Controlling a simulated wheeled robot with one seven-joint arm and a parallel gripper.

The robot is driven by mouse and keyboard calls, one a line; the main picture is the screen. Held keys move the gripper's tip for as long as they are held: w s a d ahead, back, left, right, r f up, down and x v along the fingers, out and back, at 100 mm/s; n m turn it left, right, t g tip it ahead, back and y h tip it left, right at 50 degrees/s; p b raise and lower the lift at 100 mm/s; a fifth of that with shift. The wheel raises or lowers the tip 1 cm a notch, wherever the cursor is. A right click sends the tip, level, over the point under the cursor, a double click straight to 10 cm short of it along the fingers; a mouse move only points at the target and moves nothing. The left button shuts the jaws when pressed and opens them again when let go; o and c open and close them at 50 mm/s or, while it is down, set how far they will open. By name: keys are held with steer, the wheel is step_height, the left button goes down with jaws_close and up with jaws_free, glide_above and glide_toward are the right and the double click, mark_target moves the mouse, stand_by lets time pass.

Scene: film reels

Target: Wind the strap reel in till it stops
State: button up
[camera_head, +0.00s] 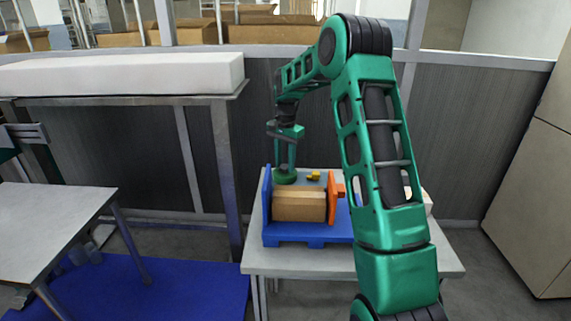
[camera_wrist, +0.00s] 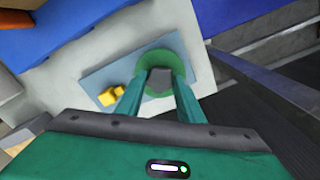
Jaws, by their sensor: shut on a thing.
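The strap reel (camera_head: 299,205) is a tan, faceted drum lying level in a blue stand (camera_head: 308,239) on the small table. An orange piece (camera_head: 336,191) sits at its right end. My gripper (camera_head: 285,168) is behind the reel's left part, pointing down at a green round piece (camera_head: 285,178). In the wrist view my gripper (camera_wrist: 161,76) has its fingers closed on a grey knob-like part (camera_wrist: 160,86) above the green piece. The green piece is over a grey-blue mat (camera_wrist: 97,82); whether it touches is unclear. No loose strap is clearly visible.
A small yellow object (camera_wrist: 111,96) lies on the mat beside my gripper. The pale table (camera_head: 442,262) has bare room at the front and right. A dark wall stands behind, and a higher table with a white block (camera_head: 120,75) is at left.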

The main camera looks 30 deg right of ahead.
mark_target(285, 166)
steer(key=shift+w+d+r, duration=0.15)
steer(key=shift+d+r, duration=0.05)
steer(key=o, duration=1)
steer(key=shift+o, duration=0.3)
steer(key=shift+f, duration=0.1)
steer(key=shift+a, duration=0.1)
step_height(285, 166, up, 11)
steer(key=shift+f, duration=0.15)
